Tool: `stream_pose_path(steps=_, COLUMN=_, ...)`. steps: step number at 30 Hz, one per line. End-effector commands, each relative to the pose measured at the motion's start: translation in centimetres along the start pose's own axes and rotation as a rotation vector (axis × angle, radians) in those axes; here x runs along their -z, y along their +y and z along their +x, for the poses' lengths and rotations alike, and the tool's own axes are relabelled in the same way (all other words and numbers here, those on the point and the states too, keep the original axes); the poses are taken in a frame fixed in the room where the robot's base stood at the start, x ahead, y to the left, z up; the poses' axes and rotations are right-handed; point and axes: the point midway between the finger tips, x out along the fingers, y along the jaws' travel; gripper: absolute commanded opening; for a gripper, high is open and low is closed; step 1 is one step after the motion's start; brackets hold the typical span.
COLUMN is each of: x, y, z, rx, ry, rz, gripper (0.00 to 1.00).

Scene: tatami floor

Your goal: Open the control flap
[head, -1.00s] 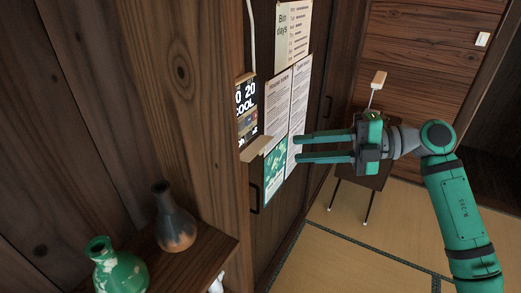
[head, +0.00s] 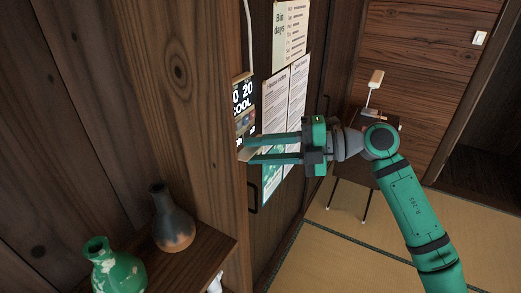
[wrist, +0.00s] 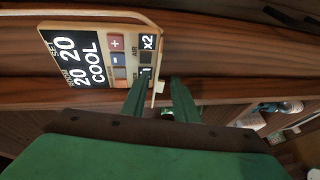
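The control panel (head: 244,100) is on the side of the wooden post, with a dark display reading 20, 20 and COOL. The wrist view shows the panel (wrist: 75,58) turned sideways, with red and blue buttons and a tan rim. A small pale tab (wrist: 159,87) sticks out at the panel's lower edge, between my fingers in that view. I cannot tell the flap's outline from the rest of the panel. My gripper (head: 245,151) is open, its two fingers apart at the panel's lower end. The fingertips (wrist: 160,77) partly cover that end; contact is unclear.
A shelf (head: 205,258) at lower left holds a green vase (head: 112,268) and a dark brown vase (head: 173,222). Paper notices (head: 285,95) hang on the dark cabinet behind my gripper. A small table (head: 345,195) stands behind my arm. Tatami floor is open at right.

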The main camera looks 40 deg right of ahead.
Motion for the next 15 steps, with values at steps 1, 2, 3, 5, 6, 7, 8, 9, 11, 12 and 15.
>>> stream_pose_path(steps=1, x=0.01, y=0.00, z=0.03, rx=0.000, ry=0.001, rz=0.000, gripper=0.27)
stream_pose_path(steps=2, x=0.01, y=0.00, z=0.03, rx=0.000, ry=0.001, rz=0.000, gripper=0.27)
stream_pose_path(steps=3, x=0.01, y=0.00, z=0.03, rx=0.000, ry=0.001, rz=0.000, gripper=0.23)
stream_pose_path(steps=5, x=0.01, y=0.00, z=0.01, rx=0.000, ry=0.001, rz=0.000, gripper=0.08)
stream_pose_path(steps=6, x=0.01, y=-0.01, z=0.01, rx=0.000, ry=0.001, rz=0.000, gripper=0.00)
stream_pose_path(steps=7, x=0.00, y=-0.02, z=0.00, rx=0.000, ry=0.000, rz=0.000, gripper=0.00)
stream_pose_path(steps=8, x=0.00, y=-0.03, z=-0.01, rx=0.001, ry=0.000, rz=0.000, gripper=0.00)
stream_pose_path(steps=9, x=-0.02, y=-0.06, z=-0.07, rx=0.001, ry=0.000, rz=0.001, gripper=0.00)
stream_pose_path(steps=11, x=-0.03, y=-0.09, z=-0.09, rx=0.001, ry=-0.001, rz=0.001, gripper=0.00)
stream_pose_path(steps=12, x=-0.03, y=-0.11, z=-0.10, rx=0.001, ry=-0.001, rz=0.001, gripper=0.00)
stream_pose_path(steps=15, x=-0.04, y=-0.20, z=-0.09, rx=-0.007, ry=0.000, rz=-0.002, gripper=0.00)
